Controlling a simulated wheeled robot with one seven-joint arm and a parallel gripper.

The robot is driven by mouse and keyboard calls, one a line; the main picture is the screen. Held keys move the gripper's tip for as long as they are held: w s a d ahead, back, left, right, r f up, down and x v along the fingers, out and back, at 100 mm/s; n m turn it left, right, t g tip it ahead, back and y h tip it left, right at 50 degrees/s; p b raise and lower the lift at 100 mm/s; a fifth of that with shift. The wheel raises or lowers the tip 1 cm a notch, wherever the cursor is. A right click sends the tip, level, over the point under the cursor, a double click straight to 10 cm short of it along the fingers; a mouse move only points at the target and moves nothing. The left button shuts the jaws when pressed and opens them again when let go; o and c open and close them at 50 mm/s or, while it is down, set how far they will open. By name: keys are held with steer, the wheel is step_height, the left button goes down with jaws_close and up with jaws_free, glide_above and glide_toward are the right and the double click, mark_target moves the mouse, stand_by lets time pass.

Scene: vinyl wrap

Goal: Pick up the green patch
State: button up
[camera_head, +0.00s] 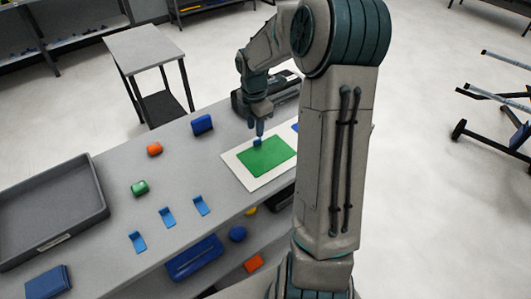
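The green patch (267,157) is a flat green rectangle. It lies on a white sheet (233,166) on the grey table. My gripper (258,136) points down over the patch's upper left part. A small blue piece (257,143) shows at the fingertips, at the patch's edge; I cannot tell whether it is part of the gripper or a separate thing. The fingers are too small to tell whether they are open or shut, or whether they touch the patch. My arm covers the right side of the table.
A grey tray (103,215) is at the table's left. A dark device (285,86) stands behind my gripper.

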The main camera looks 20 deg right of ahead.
mark_target(267, 152)
steer(key=shift+d+f+p, duration=0.15)
steer(key=shift+f+p, duration=0.05)
steer(key=shift+f, duration=1.2)
steer(key=shift+d+f+p, duration=0.15)
steer(key=shift+f+p, duration=0.05)
steer(key=shift+f, duration=1.2)
jaws_close()
